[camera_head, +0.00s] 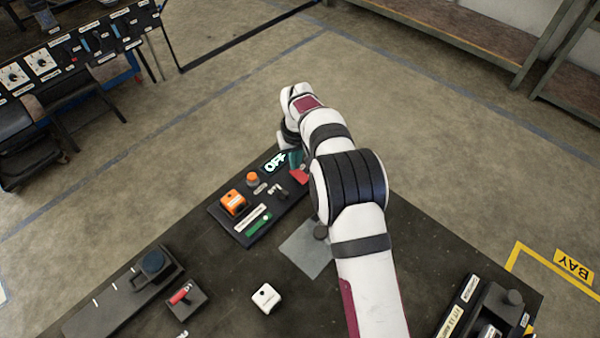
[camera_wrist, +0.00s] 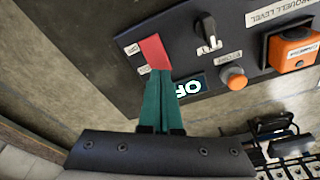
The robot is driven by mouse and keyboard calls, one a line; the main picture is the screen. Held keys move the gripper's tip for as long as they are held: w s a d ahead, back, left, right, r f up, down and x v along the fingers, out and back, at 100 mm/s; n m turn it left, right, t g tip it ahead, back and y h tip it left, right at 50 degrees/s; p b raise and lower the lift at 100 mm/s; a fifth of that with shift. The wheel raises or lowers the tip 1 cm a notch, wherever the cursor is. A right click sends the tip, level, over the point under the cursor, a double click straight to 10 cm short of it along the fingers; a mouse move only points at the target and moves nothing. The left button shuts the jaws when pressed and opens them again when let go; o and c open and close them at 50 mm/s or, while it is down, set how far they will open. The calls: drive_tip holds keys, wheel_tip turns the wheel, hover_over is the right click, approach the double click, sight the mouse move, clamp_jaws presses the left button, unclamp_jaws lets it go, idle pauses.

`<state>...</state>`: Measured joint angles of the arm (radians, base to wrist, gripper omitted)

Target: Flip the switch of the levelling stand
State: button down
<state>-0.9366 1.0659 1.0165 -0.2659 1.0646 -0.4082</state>
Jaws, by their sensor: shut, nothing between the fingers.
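The levelling stand's dark panel (camera_head: 230,213) lies at the table's far edge, and its display (camera_head: 274,161) reads OFF. In the wrist view the panel (camera_wrist: 120,18) fills the top, with the display (camera_wrist: 190,87) partly hidden by my gripper (camera_wrist: 159,74). My gripper, also in the head view (camera_head: 295,159), is shut, its green fingers pointing at the panel. A red piece (camera_wrist: 154,51), likely the switch, is right at the fingertips, with small white labels beside it. It shows in the head view too (camera_head: 299,176). I cannot tell whether the fingers touch it.
A metal toggle (camera_wrist: 208,38), an orange knob (camera_wrist: 235,79) and an orange box (camera_wrist: 292,50) are beside the red piece. A white cube (camera_head: 266,297), a red-handled block (camera_head: 183,298) and a grey plate (camera_head: 305,248) are on the table.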

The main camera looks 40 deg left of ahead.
sight(296, 171)
drive_tip(key=shift+f, duration=0.7)
drive_tip(key=shift+r, duration=3.55)
drive_tip(key=w+d+r+m, duration=0.35)
drive_tip(key=d+r, duration=0.45)
drive_tip(key=d, duration=0.5)
drive_tip(key=s+d+r+m, duration=0.3)
drive_tip(key=d, duration=0.5)
drive_tip(key=s+d+r+m, duration=0.2)
drive_tip(key=d+r+m, duration=0.1)
drive_tip(key=d, duration=0.6)
drive_tip(key=s+d+f+m, duration=0.1)
drive_tip(key=s+d+m, duration=0.3)
drive_tip(key=s, duration=0.5)
drive_tip(key=s+d+f+m+g, duration=0.1)
drive_tip(key=s+d+m, duration=0.3)
drive_tip(key=s+d, duration=0.4)
drive_tip(key=shift+s+d+f, duration=0.2)
drive_tip(key=shift+s+d, duration=0.15)
drive_tip(key=shift+s, duration=0.7)
